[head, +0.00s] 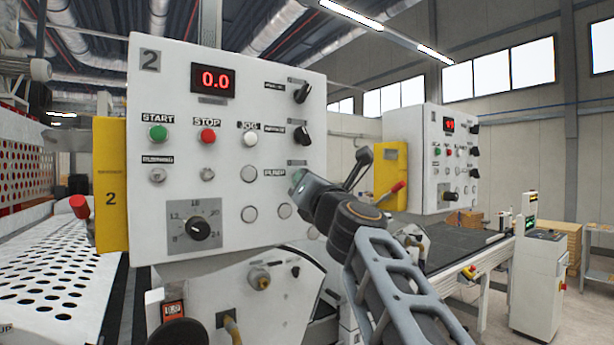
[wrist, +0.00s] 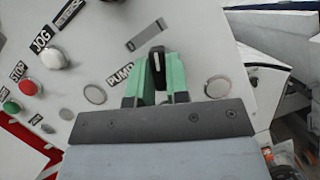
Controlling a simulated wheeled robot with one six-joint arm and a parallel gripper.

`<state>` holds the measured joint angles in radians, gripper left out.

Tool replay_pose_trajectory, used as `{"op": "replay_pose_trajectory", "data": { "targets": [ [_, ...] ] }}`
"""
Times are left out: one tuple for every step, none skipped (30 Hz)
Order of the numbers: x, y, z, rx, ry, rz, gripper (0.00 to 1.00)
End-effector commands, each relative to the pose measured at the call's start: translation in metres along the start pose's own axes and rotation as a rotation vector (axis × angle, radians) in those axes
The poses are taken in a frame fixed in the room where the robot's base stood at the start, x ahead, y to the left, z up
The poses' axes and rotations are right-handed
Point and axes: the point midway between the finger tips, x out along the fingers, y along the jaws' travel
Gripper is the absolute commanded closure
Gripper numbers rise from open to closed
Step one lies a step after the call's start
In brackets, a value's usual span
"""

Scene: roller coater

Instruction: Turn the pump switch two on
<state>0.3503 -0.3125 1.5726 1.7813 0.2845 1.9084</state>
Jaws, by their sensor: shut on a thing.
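The panel marked 2 (head: 172,120) is a white box with a red 0.0 display, at the left of the head view. The pump switch (wrist: 157,62) is a small black knob beside the PUMP label, seen in the wrist view. My gripper (wrist: 159,80) has its green fingers on both sides of this knob and is shut on it. In the head view my gripper (head: 298,182) reaches the right part of the panel from the lower right, and the switch is hidden behind it. The knob's exact setting is hard to read.
A START (head: 158,133), STOP (head: 207,135) and JOG button (head: 250,139) sit left of my gripper. Black selector knobs (head: 302,92) are above it, and a dial (head: 197,229) is lower left. A second white panel (head: 450,160) stands further right.

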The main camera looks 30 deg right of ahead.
Motion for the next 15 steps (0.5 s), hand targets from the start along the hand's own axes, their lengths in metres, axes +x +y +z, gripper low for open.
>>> {"op": "replay_pose_trajectory", "data": {
  "targets": [
    [0.0005,0.0009,0.0008,0.02,0.001,-0.008,1.0],
    [0.0004,0.001,0.0006,0.031,0.001,-0.013,1.0],
    [0.0004,0.0011,0.0004,0.046,0.001,-0.018,1.0],
    [0.0003,0.001,0.0003,0.055,0.001,-0.022,1.0],
    [0.0003,0.001,0.0003,0.064,0.001,-0.026,1.0],
    [0.0002,0.0009,0.0001,0.074,0.001,-0.031,1.0],
    [0.0002,0.0009,0.0,0.08,0.001,-0.033,1.0],
    [0.0001,0.0009,0.0,0.086,0.001,-0.036,1.0],
    [0.0001,0.0008,-0.0001,0.093,0.001,-0.038,1.0],
    [0.0,0.0007,-0.0001,0.097,0.001,-0.04,1.0],
    [0.0,0.0007,-0.0001,0.1,0.001,-0.042,1.0],
    [0.0,0.0005,-0.0001,0.104,0.0,-0.044,1.0],
    [-0.0001,0.0005,-0.0002,0.106,0.0,-0.045,1.0],
    [-0.0001,0.0004,-0.0002,0.108,0.0,-0.046,1.0],
    [-0.0001,0.0004,-0.0002,0.11,0.0,-0.046,1.0]
  ]
}}
